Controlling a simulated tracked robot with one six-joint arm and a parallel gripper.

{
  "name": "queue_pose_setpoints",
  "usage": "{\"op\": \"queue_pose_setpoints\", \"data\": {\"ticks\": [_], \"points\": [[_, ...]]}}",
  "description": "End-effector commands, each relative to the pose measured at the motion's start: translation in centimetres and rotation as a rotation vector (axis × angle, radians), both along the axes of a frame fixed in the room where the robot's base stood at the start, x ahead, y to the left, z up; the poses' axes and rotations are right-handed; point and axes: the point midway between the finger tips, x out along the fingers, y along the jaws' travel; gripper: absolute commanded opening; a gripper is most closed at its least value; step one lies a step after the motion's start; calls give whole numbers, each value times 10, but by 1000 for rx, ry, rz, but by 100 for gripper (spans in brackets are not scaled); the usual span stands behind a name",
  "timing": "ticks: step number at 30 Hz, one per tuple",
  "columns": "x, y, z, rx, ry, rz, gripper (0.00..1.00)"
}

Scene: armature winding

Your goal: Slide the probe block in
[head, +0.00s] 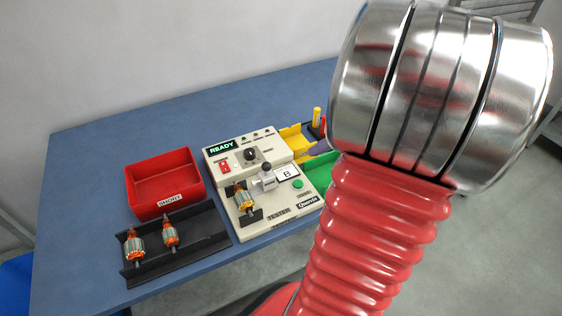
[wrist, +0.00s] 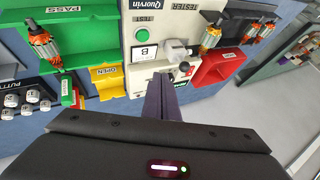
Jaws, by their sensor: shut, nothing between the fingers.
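The probe block (head: 267,180) is a small light grey block with a dark ball knob, on the beige tester (head: 222,165). It also shows in the wrist view (wrist: 174,50), its metal end facing the armature. An armature (head: 242,197) with orange windings lies in the tester's dark cradle, also in the wrist view (wrist: 210,38). A small gap seems to separate block and armature. My gripper (wrist: 163,88) is shut and empty, its dark purple fingers pointing toward the tester near the knob, not visibly gripping it. In the head view my arm hides much of the right side.
The red SHORT bin (head: 164,178) stands left of the tester. A black tray (head: 205,247) with two armatures lies in front of it.

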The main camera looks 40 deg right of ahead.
Motion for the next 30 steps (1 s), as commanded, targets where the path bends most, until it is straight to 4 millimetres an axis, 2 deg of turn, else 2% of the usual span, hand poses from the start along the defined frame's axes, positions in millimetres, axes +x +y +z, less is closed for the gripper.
{"op": "queue_pose_setpoints", "data": {"ticks": [8,24,28,30], "points": [[8,4,-10,4,0,3,0],[51,23,-67,2,2,2,0],[60,27,-78,3,2,1,0],[64,34,-75,-2,0,3,0]]}}
